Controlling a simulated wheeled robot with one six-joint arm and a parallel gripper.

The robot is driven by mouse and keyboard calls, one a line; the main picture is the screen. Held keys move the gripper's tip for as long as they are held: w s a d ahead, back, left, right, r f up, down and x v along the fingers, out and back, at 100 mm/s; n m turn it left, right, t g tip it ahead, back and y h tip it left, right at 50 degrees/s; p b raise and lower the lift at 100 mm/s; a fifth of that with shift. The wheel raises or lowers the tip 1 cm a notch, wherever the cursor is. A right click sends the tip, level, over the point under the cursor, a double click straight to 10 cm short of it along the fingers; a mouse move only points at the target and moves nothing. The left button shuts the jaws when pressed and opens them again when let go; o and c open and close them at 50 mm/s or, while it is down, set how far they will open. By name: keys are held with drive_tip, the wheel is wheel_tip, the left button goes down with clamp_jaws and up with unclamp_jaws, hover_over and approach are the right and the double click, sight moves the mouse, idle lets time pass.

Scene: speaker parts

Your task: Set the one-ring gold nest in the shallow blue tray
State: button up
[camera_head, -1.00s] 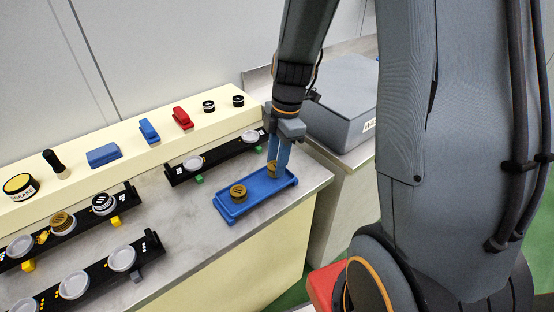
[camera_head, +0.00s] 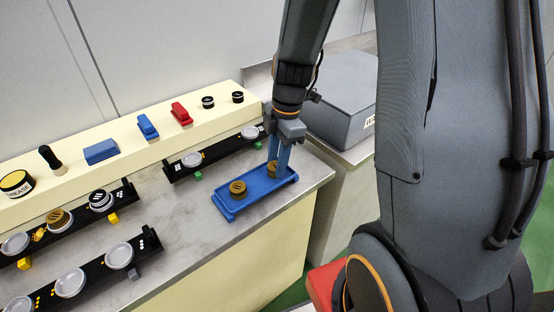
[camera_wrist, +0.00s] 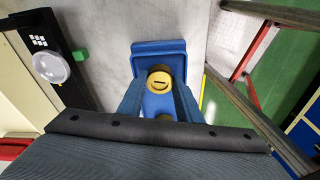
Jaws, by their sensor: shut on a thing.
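The shallow blue tray (camera_head: 232,213) lies on the grey bench near its right corner. My gripper (camera_head: 275,165) points down over the tray's right end. Its blue fingers are shut on a gold nest (camera_head: 271,172), which sits at or just above the tray floor; I cannot tell if it touches. In the wrist view, this nest (camera_wrist: 160,78) shows one dark bar on its top, between the fingertips (camera_wrist: 158,88). A second gold nest (camera_head: 238,188) with dark stripes stands in the tray's left half. In the wrist view the palm hides part of the tray.
A black rail (camera_head: 218,157) with pale discs runs behind the tray. More rails (camera_head: 90,278) with discs and gold or black pieces are at left. A cream ledge (camera_head: 120,135) carries small blue, red and black parts. A grey box (camera_head: 345,110) stands behind right.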

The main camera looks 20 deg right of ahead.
drive_tip(key=o, duration=1.2)
drive_tip(key=shift+d+r+b, duration=0.15)
drive_tip(key=shift+d+r, duration=0.05)
drive_tip(key=shift+r, duration=1.1)
drive_tip(key=shift+d+r+b, duration=0.2)
drive_tip(key=shift+r, duration=1.1)
drive_tip(key=shift+d+r+b, duration=0.15)
drive_tip(key=shift+d+r, duration=0.05)
drive_tip(key=shift+r, duration=1.1)
drive_tip(key=shift+s+a+f+m, duration=0.2)
drive_tip(key=shift+s+m, duration=0.35)
drive_tip(key=shift+m, duration=0.65)
drive_tip(key=s+f+m, duration=0.1)
drive_tip(key=s+m, duration=0.1)
drive_tip(key=m, duration=0.3)
drive_tip(key=s+f+m+h, duration=0.1)
drive_tip(key=s+m, duration=0.2)
drive_tip(key=m, duration=0.3)
drive_tip(key=s+a+f+m+t, duration=0.1)
drive_tip(key=s+m, duration=0.2)
drive_tip(key=m, duration=0.2)
drive_tip(key=shift+s+a+m+h, duration=0.1)
drive_tip(key=shift+s+m+h, duration=0.1)
drive_tip(key=shift+m+h, duration=0.15)
